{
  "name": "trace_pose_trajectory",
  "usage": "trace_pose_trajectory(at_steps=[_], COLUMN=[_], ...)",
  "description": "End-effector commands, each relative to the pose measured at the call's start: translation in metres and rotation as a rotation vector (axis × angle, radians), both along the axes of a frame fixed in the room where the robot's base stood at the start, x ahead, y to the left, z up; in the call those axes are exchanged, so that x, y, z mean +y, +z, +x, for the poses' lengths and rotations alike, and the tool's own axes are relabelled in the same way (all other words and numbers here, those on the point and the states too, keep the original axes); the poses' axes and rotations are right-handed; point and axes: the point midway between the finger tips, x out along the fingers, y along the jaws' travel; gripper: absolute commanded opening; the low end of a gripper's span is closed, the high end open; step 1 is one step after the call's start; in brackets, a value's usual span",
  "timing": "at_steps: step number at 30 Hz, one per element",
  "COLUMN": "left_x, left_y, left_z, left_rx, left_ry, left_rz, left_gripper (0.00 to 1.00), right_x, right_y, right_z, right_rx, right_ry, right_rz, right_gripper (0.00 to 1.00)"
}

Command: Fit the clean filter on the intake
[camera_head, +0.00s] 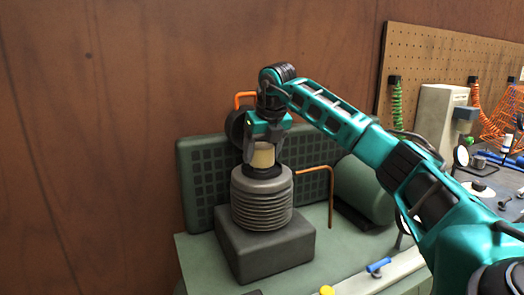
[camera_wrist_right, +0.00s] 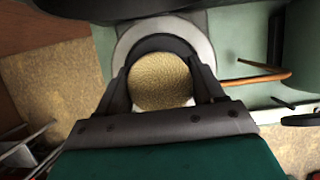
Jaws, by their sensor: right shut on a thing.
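A cream-coloured cylindrical filter (camera_head: 263,155) stands upright at the top of a grey ribbed engine cylinder (camera_head: 262,200), over a dark ring that looks like the intake (camera_head: 262,172). My right gripper (camera_head: 264,140) points down from above and is shut on the filter. In the right wrist view the filter's round, yellowish mesh top (camera_wrist_right: 160,81) sits between the two dark fingers, with the dark ring and a pale disc around it. I cannot tell whether the filter's lower end touches the intake. My left gripper is not in view.
The ribbed cylinder stands on a dark grey block (camera_head: 265,245) on a green deck. A green grille panel (camera_head: 205,185) is behind it, a copper pipe (camera_head: 328,185) and green tank (camera_head: 364,192) to its right. A cluttered bench (camera_head: 490,190) is at far right.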

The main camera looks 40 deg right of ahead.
Motion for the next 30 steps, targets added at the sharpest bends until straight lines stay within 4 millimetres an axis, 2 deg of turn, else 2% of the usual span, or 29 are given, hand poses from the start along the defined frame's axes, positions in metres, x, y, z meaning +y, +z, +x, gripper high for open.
trace_pose_trajectory(at_steps=[30], left_x=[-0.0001], left_y=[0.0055], left_z=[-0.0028], left_rx=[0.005], left_ry=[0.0], left_rz=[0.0], left_gripper=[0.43], right_x=[0.0002], right_y=[0.0], right_z=[0.0003], right_rx=[0.0], right_ry=[0.0], right_rz=[0.0], right_gripper=[0.38])
